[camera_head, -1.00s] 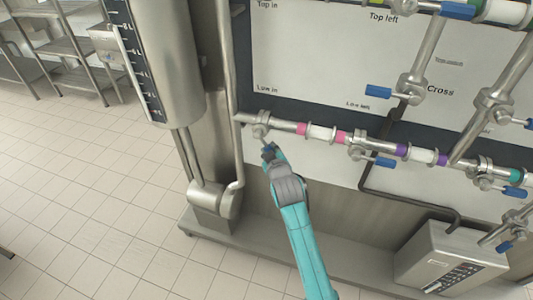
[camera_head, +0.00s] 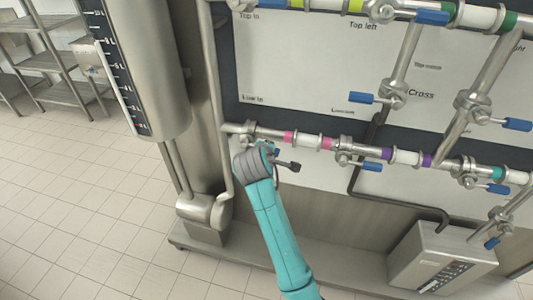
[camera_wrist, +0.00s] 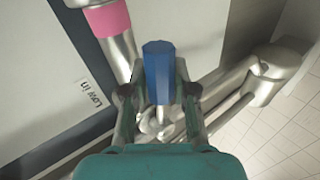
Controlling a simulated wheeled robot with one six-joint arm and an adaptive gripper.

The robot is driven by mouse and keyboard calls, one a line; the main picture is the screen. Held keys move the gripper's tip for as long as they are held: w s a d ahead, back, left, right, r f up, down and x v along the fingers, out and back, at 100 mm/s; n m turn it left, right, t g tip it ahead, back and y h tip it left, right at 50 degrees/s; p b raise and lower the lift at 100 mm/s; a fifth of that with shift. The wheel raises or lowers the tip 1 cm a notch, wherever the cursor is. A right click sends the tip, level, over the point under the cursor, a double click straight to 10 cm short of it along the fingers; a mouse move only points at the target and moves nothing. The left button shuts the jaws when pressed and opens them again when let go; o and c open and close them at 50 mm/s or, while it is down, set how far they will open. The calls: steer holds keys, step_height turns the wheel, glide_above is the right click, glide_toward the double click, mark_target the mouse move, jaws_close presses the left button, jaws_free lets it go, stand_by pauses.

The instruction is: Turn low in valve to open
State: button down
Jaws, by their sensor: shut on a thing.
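The low in valve (camera_head: 247,138) sits at the left end of the lower steel pipe, under the "Low in" label (camera_head: 253,97). Its blue handle (camera_wrist: 158,70) is upright in the wrist view, between the two fingers of my gripper (camera_wrist: 158,93). The fingers are shut on the handle from both sides. Part of the valve's metal stem shows below the handle. In the head view my gripper (camera_head: 280,160) is by the pipe, and my wrist hides most of the handle, so its exact angle is unclear there.
Other blue-handled valves sit along the pipes, one just right on the lower pipe (camera_head: 371,166). A pink band (camera_wrist: 107,18) marks the pipe nearby. A tall graduated tank (camera_head: 137,65) stands left. A control box (camera_head: 440,258) stands lower right. Open tiled floor lies left.

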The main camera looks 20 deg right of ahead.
steer(key=shift+r+n+h, duration=0.3)
steer(key=shift+r+n, duration=0.1)
steer(key=shift+r, duration=0.1)
stand_by(0.3)
steer(key=c, duration=0.9)
jaws_free()
steer(key=v, duration=1.2)
steer(key=shift+w+a, duration=0.1)
steer(key=shift+w, duration=0.05)
